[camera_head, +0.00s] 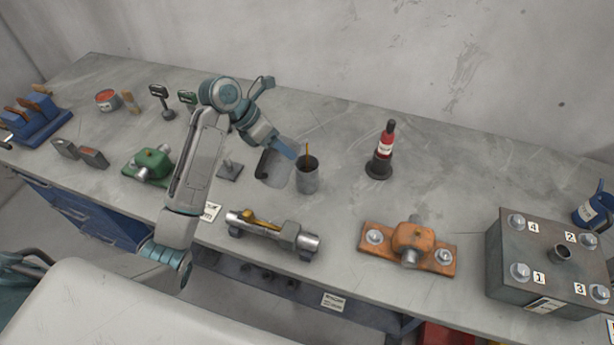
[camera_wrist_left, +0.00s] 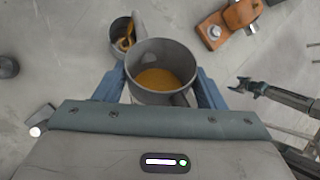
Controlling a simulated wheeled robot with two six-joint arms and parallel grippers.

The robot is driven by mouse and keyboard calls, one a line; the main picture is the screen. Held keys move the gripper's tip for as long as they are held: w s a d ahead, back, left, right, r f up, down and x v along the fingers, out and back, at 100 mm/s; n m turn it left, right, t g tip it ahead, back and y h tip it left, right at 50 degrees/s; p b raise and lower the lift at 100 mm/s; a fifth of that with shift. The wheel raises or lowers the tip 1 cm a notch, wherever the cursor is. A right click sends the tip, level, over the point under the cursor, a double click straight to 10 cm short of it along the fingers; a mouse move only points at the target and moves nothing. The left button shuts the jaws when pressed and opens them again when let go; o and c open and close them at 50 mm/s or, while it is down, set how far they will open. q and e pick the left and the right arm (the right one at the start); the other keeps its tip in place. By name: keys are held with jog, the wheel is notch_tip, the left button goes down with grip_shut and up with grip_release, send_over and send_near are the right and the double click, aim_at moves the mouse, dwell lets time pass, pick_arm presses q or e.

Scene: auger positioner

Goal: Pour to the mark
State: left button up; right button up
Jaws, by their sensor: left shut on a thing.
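My left gripper (camera_head: 285,150) is shut on a grey metal jug (camera_head: 273,170) and holds it just left of a grey cup (camera_head: 307,180). In the left wrist view the jug (camera_wrist_left: 160,62) is between the blue fingers, with amber liquid (camera_wrist_left: 158,80) inside. The cup (camera_wrist_left: 122,30) stands on the bench beyond the jug's upper left rim, partly hidden by it. A thin orange strip (camera_head: 307,150) rises from the cup's mouth; I cannot tell whether it is a stick or a stream. The cup's level and any mark are not readable.
A black-and-red bottle (camera_head: 382,152) stands right of the cup. A pipe fixture (camera_head: 272,230) and an orange bearing block (camera_head: 410,240) lie near the front edge. A steel box (camera_head: 510,265) is at the right, a green block (camera_head: 150,163) left.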

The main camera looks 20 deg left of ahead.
dwell(0.4)
pick_arm(q)
jog(key=shift+w+d+r, duration=0.1)
jog(key=shift+w+r, duration=0.05)
jog(key=shift+r, duration=0.15)
dwell(0.4)
jog(key=shift+w+r+g, duration=0.15)
jog(key=shift+r+g, duration=0.1)
jog(key=shift+g, duration=0.25)
dwell(0.4)
jog(key=shift+w+d+r+y, duration=0.1)
jog(key=shift+y, duration=0.3)
jog(key=shift+w, duration=0.1)
dwell(0.3)
